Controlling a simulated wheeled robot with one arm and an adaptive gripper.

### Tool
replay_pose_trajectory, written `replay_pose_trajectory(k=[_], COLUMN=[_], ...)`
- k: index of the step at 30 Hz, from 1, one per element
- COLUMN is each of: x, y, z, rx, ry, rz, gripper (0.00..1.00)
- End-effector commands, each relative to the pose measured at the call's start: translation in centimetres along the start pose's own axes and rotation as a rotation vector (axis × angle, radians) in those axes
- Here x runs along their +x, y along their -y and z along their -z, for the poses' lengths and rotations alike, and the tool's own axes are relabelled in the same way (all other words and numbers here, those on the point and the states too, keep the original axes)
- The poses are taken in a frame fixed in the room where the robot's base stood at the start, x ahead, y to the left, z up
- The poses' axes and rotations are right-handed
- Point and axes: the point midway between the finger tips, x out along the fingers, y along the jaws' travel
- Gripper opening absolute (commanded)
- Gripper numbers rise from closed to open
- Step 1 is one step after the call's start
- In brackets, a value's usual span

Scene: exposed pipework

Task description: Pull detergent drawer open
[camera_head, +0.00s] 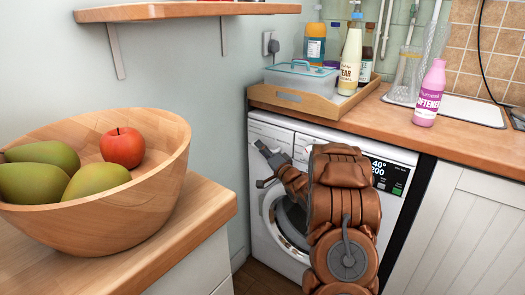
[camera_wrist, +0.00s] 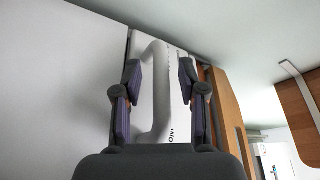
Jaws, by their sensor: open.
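The white washing machine (camera_head: 268,215) stands under the wooden worktop in the head view. The detergent drawer (camera_head: 271,131) is at the upper left of its front, partly hidden by my gripper (camera_head: 261,165). In the wrist view a white curved handle (camera_wrist: 160,92) stands out from a pale front with small dark lettering. The open fingers of my gripper (camera_wrist: 160,75) are on either side of this handle, with gaps visible between them and it. I cannot tell from these views whether the drawer is fully closed.
A wooden fruit bowl (camera_head: 110,220) stands on a counter (camera_head: 205,215) at left, close to my arm's side. A tray (camera_head: 300,98) and bottles stand on the worktop (camera_head: 465,138) above the machine. A pink softener bottle (camera_head: 430,95) stands farther right.

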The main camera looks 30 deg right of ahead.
Motion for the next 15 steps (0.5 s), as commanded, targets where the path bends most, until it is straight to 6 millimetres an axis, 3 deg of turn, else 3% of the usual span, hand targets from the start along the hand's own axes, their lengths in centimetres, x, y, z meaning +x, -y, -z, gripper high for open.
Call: replay_pose_trajectory(k=[9, 15], x=[0.28, 0.28], y=[0.08, 0.09], z=[-0.03, -0.04], rx=[0.000, -0.001], ry=[0.000, 0.001], rz=[0.001, 0.001], gripper=[0.41, 0.22])
